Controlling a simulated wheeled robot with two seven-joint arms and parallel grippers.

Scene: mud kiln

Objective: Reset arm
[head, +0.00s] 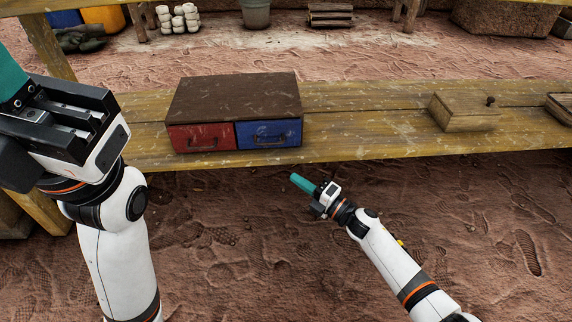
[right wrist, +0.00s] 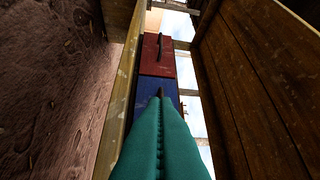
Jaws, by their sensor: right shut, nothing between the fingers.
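My right gripper (head: 302,183) is shut and empty, in front of and below the bench edge. Its teal fingers lie together in the right wrist view (right wrist: 162,135) and point towards the blue drawer. My left gripper (head: 12,82) is raised large at the left of the head view; its teal finger part is cut off by the frame, so its opening is hidden. A brown-topped chest (head: 235,95) stands on the bench with a red drawer (head: 200,137) and a blue drawer (head: 268,134), both looking closed. They also show in the right wrist view, red (right wrist: 157,55) and blue (right wrist: 150,92).
The yellowish wooden bench (head: 360,125) runs across the middle. A small wooden box (head: 465,110) with a dark knob stands on its right part. A bucket (head: 256,14) and stacked logs (head: 330,14) are behind. The sandy ground in front of the bench is clear.

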